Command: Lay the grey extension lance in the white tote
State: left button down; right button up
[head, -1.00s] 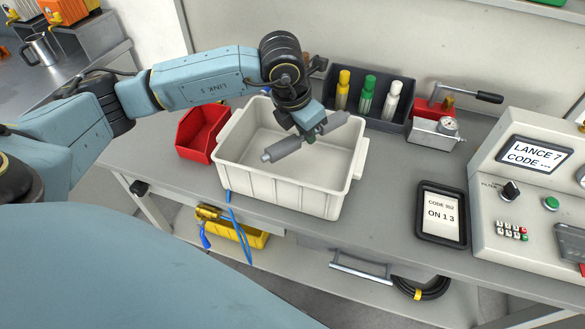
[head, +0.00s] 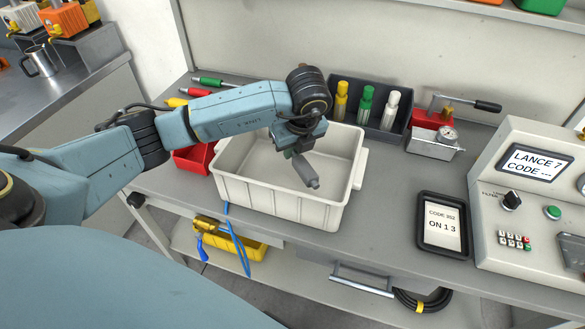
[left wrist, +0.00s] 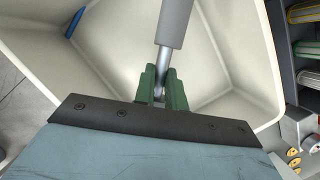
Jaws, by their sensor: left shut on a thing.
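My left gripper (head: 298,153) is over the tote, pointing down, shut on the grey extension lance (head: 308,172). In the head view the lance slants down and to the right inside the tote's outline; its other end is hidden by my gripper and arm. In the left wrist view the green fingers (left wrist: 163,90) grip the thin part of the lance (left wrist: 175,22), with the tote (left wrist: 115,50) around it. I cannot tell whether the lance touches the tote. My right gripper is not in view.
A red bin (head: 193,160) is left of the tote. A dark rack (head: 350,118) with yellow, green and white bottles stands behind it.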

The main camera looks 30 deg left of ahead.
pick_arm(q)
notch_tip(320, 180, down, 6)
jog(key=shift+r, duration=0.15)
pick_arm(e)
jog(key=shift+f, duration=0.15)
pick_arm(q)
jog(key=shift+f+b, duration=0.55)
jog(key=shift+b, duration=0.1)
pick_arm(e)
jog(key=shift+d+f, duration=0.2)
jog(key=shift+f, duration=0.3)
pick_arm(q)
jog(key=c, duration=1.5)
grip_release()
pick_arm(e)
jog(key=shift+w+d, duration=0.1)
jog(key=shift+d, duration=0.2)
pick_arm(q)
jog(key=shift+o, duration=0.2)
